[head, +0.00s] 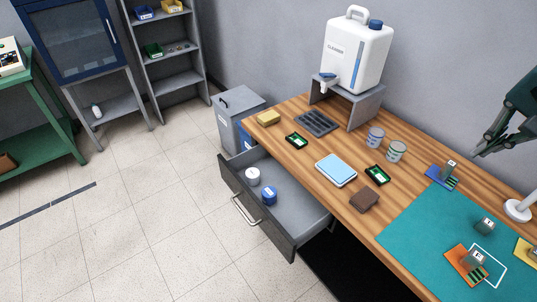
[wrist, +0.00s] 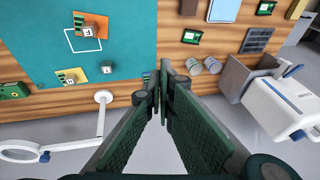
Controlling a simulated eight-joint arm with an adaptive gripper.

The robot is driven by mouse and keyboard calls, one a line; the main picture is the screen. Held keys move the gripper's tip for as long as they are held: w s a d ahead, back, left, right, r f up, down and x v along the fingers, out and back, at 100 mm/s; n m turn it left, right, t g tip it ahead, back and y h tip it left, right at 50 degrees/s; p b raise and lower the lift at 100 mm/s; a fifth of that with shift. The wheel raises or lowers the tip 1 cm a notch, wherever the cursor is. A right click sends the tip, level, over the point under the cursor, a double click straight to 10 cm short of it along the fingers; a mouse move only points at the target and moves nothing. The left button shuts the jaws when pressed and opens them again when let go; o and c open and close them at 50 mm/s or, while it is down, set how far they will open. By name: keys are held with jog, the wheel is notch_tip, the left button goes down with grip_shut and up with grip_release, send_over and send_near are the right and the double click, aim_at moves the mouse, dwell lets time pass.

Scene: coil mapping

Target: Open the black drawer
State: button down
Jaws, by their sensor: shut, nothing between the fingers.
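The black drawer (head: 262,224) is under the wooden table and stands pulled out, with its grey inside showing in the head view. Its dark front carries a pale bar handle (head: 245,212). A white round container (head: 253,175) and a blue one (head: 269,195) stand inside it. My gripper (head: 478,153) is above the table's right part, far from the drawer and touching nothing. In the wrist view the fingers of my gripper (wrist: 160,88) meet at their tips with nothing between them. The drawer cannot be made out in the wrist view.
A teal mat (head: 408,232) with several small blocks covers the near tabletop (head: 355,213). A white cleaner jug (head: 357,55) stands on a grey stand (head: 368,100); two cans (head: 396,151) are nearby. A grey bin (head: 237,103) is left of the table. The floor before the drawer is clear.

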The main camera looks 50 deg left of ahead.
jog(key=s+a+f+g, duration=0.15)
jog(key=a+g, duration=0.25)
jog(key=a, duration=3.2)
jog(key=s+a+f+g+h, duration=0.1)
jog(key=s+a+f, duration=0.4)
jog(key=a, duration=0.4)
jog(key=s+a+f+h+p, duration=0.1)
jog(key=s+a+f, duration=0.2)
jog(key=s+a, duration=0.5)
jog(key=s+a+f+g+h, duration=0.1)
jog(key=s+a+f, duration=0.25)
jog(key=a, duration=0.75)
notch_tip(320, 180, down, 26)
jog(key=shift+s+r, duration=0.25)
jog(key=shift+s, duration=0.2)
jog(key=shift+f, duration=0.1)
